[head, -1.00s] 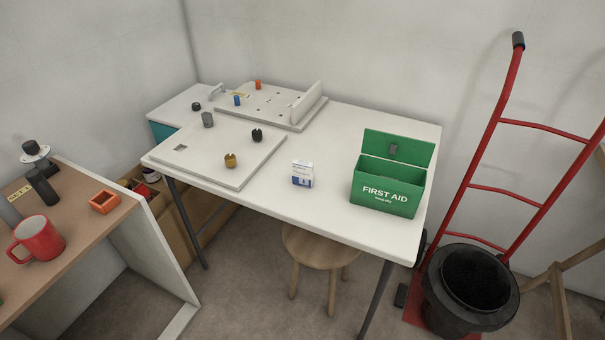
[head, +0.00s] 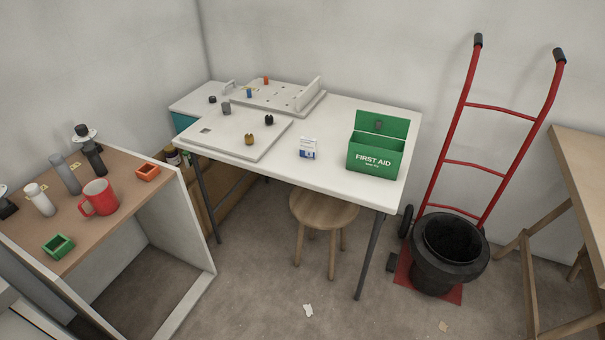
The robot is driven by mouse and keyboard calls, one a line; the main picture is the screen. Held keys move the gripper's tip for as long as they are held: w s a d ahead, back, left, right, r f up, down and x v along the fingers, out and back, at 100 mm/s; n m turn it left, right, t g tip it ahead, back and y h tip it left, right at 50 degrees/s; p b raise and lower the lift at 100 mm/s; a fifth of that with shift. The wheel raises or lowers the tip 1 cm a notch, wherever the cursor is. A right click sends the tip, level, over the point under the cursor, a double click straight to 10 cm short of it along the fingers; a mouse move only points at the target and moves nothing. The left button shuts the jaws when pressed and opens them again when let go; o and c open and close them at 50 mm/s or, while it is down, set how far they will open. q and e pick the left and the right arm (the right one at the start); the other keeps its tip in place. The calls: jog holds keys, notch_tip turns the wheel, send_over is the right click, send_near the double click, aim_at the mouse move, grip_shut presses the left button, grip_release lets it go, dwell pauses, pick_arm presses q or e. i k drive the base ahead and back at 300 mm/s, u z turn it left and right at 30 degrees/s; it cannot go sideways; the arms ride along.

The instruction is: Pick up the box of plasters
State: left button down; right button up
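The box of plasters (head: 308,149) is a small white and blue carton. It stands upright on the white table (head: 335,173), near the middle of its front part. A green first aid box (head: 374,160) with its lid raised stands to the right of it, a gap apart. Neither of my grippers shows in the head view.
Grey boards with small coloured pieces (head: 232,136) cover the table's left and back. A wooden stool (head: 323,208) stands under the front edge. A brown bench with a red mug (head: 100,197) is at the left. A red hand truck (head: 476,162) with a black bucket (head: 450,254) stands at the right. Open floor lies in front.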

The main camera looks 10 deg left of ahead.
aim_at(308, 146)
jog(key=z, duration=0.7)
jog(key=k, duration=0.2)
jog(key=u, duration=1.95)
jog(key=i, duration=0.9)
jog(key=z, duration=0.45)
jog(key=i, duration=0.85)
jog(key=z, duration=0.85)
